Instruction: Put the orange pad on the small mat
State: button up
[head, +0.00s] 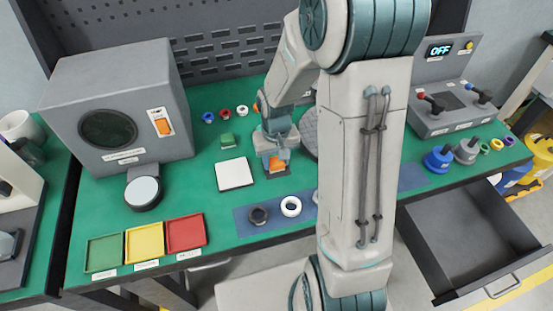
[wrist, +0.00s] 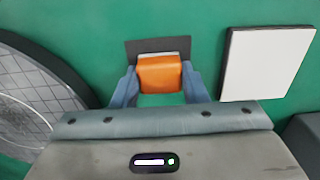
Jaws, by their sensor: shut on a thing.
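The orange pad (wrist: 159,75) is a small block between the two blue-grey fingers of my gripper (wrist: 158,86), which is shut on it. A pale strip shows along its far edge in the wrist view. The pad also shows in the head view (head: 277,164), below my gripper (head: 275,160). A small dark grey square, which looks like the small mat (wrist: 134,50), lies on the green top just beyond and partly behind the pad in the wrist view. The pad overlaps it in the picture; I cannot tell whether they touch.
A white square plate (head: 235,174) lies close beside my gripper. A green block (head: 227,139) and several coloured rings are behind it. A round meshed thing (wrist: 28,95) is at the wrist view's left.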

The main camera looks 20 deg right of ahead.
aim_at(276, 160)
jog(key=shift+f, duration=0.2)
jog(key=shift+f, duration=0.2)
jog(key=o, duration=1)
jog(key=shift+r, duration=0.1)
jog(key=shift+c, duration=0.2)
jog(key=shift+r, duration=0.1)
notch_tip(276, 160, up, 11)
jog(key=s+r+t, duration=0.2)
jog(key=s+r, duration=0.5)
jog(key=s, duration=0.7)
jog(key=shift+r+t+p, duration=0.15)
jog(key=shift+t+p, duration=0.2)
jog(key=shift+t, duration=0.05)
